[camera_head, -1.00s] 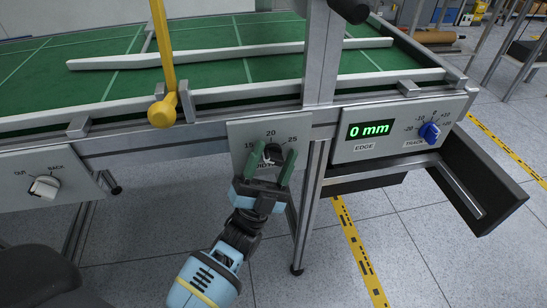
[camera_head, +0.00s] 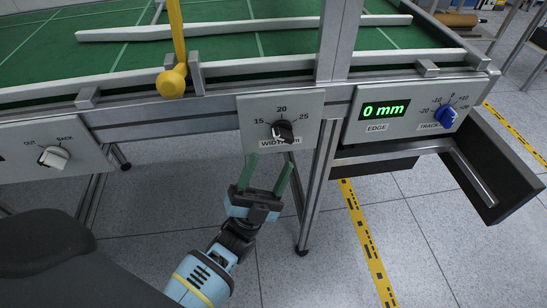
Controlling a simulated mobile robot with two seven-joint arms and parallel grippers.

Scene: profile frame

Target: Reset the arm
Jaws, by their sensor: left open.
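My left gripper (camera_head: 268,175) is in the lower middle of the head view, with two green fingers spread apart and nothing between them. My left arm (camera_head: 205,276) comes up from the bottom edge. The fingertips show just below a black knob (camera_head: 283,131) on a grey panel marked 15, 20, 25 and WIDTH. The gripper appears apart from the knob. My right gripper is not in view.
A green-topped machine table (camera_head: 200,44) with metal rails spans the back. A yellow lever (camera_head: 173,82) stands left of the panel. A white OUT/BACK knob (camera_head: 54,157), blue TRACK knob (camera_head: 446,117), 0 mm display (camera_head: 384,110) and open drawer (camera_head: 492,180) flank it.

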